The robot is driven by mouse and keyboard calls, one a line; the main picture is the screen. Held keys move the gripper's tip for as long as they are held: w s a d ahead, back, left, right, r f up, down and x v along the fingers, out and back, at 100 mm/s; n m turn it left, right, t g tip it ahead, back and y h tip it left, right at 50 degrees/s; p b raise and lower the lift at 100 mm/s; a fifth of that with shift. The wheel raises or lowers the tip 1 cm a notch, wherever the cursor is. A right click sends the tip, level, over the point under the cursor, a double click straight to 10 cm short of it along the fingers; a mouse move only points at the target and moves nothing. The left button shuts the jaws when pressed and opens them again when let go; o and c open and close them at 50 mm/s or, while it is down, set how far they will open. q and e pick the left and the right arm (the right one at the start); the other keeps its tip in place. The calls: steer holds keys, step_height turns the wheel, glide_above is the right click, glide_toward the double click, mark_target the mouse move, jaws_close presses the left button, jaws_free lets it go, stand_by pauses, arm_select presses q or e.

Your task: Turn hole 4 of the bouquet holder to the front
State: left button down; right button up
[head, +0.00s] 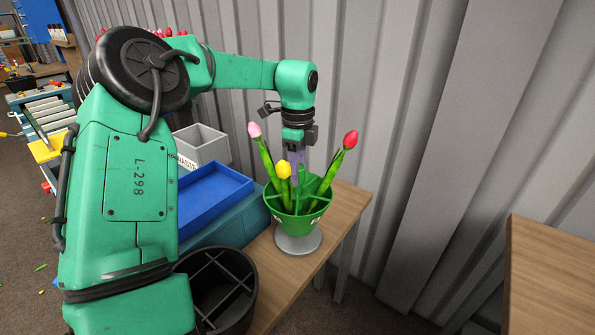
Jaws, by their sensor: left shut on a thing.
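The green bouquet holder (297,224) stands on a grey round base (298,243) on a wooden table. It is divided into compartments and carries pale number marks on its side, too small to read surely. A pink tulip (255,131), a yellow tulip (284,172) and a red tulip (349,141) stand in it, leaning outward. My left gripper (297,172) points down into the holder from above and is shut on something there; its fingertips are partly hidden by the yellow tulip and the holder. My right gripper is not in view.
A black divided bucket (247,308) stands at the table's front left. A blue tray (213,203) and a grey waste box (202,147) are behind it. The corrugated wall (410,90) is close behind. Another wooden table (550,275) is at the right, across a gap.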

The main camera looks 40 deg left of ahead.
arm_select(q)
steer(key=shift+w+r, duration=0.15)
steer(key=shift+r, duration=0.05)
steer(key=c, duration=0.7)
jaws_free()
steer(key=shift+o, duration=1.1)
steer(key=shift+f, duration=0.1)
step_height(320, 180, up, 15)
steer(key=p, duration=0.2)
steer(key=shift+f, duration=0.2)
steer(key=shift+d+f, duration=0.1)
